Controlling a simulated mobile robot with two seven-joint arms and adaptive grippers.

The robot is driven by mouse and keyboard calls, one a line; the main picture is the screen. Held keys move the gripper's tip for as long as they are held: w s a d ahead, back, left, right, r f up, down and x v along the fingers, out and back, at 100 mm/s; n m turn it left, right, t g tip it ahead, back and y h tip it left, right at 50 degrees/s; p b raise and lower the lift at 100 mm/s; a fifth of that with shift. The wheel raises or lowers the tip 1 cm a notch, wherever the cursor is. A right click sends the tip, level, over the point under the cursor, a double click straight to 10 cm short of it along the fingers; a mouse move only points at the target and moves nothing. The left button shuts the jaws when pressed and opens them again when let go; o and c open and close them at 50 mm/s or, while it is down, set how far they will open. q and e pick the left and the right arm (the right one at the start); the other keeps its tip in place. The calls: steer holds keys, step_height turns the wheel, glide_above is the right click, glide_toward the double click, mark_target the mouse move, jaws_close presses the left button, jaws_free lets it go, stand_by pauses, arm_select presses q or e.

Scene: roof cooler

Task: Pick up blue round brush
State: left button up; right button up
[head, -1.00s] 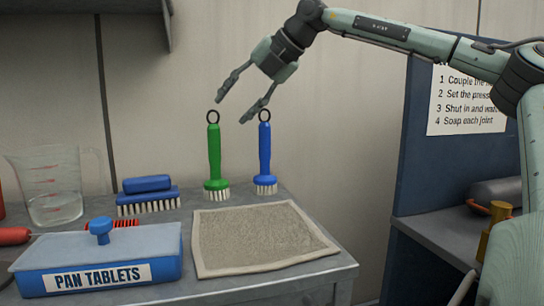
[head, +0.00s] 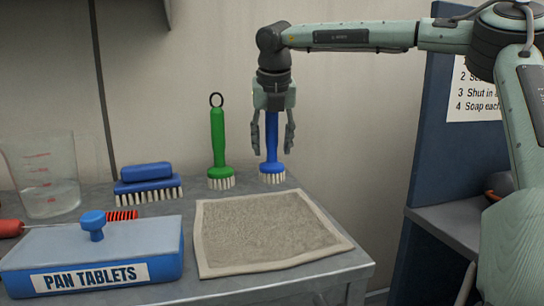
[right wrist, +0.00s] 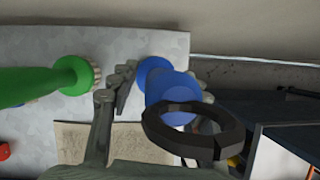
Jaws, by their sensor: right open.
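The blue round brush (head: 271,150) stands upright on its white bristles at the back of the grey table. My right gripper (head: 272,148) points straight down over it, with its open fingers on either side of the blue handle. The handle's top and ring are hidden by the gripper in the head view. In the right wrist view the brush's blue handle (right wrist: 172,95) and black ring (right wrist: 190,130) are seen from above, close to the camera. I cannot tell whether a finger touches the handle. My left gripper is not in view.
A green round brush (head: 218,140) stands just left of the blue one. A beige cloth (head: 265,235) lies in front. A blue block-shaped brush (head: 148,190), measuring jug (head: 45,175) and PAN TABLETS box (head: 95,262) are at left. A blue panel (head: 432,150) rises at right.

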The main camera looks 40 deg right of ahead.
steer(key=shift+w+d+f, duration=0.15)
steer(key=shift+f, duration=0.2)
jaws_close()
steer(key=shift+r, duration=0.25)
step_height(320, 180, up, 9)
steer(key=shift+f+p, duration=0.2)
steer(key=shift+p, duration=0.35)
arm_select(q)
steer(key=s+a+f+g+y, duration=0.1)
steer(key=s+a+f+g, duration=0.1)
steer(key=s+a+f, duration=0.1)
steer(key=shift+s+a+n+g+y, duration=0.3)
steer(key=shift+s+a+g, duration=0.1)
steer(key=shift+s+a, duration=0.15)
arm_select(e)
steer(key=shift+r, duration=0.5)
